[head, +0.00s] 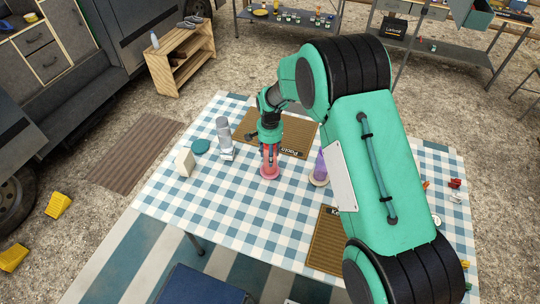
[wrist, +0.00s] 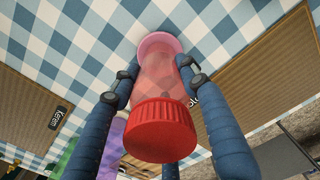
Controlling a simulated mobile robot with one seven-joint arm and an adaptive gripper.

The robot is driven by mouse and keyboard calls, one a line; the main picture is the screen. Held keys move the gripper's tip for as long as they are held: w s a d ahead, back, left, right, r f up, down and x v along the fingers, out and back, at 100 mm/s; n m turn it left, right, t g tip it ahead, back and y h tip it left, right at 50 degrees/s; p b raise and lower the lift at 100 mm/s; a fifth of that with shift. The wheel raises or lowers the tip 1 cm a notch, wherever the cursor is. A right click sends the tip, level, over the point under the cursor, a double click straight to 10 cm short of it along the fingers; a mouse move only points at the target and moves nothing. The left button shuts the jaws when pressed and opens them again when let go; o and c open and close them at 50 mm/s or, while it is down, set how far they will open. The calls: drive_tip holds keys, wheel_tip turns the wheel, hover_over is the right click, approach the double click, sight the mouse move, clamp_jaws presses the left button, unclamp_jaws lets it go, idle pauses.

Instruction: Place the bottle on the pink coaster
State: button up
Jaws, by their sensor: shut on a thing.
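The bottle (wrist: 160,130) is translucent red with a ribbed red cap; it also shows in the head view (head: 269,157), upright at the middle of the checked table. The pink coaster (head: 270,173) lies under the bottle's base; its pink edge shows in the wrist view (wrist: 159,42). The bottle's base appears to be over or on the coaster; I cannot tell whether a small gap is left. My gripper (head: 270,150) comes down from above and is shut on the bottle, with blue fingers on its sides in the wrist view.
A purple bottle (head: 320,168) stands to the right. A grey bottle (head: 224,138), a teal coaster (head: 200,146) and a cream box (head: 184,162) are at left. Brown mats lie behind (head: 300,136) and at front (head: 326,245). The table's front left is clear.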

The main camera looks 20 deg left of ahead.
drive_tip(key=shift+f, duration=0.1)
drive_tip(key=o, duration=1.2)
wheel_tip(320, 180, up, 12)
drive_tip(key=shift+r+p, duration=0.1)
drive_tip(key=shift+p, duration=1.05)
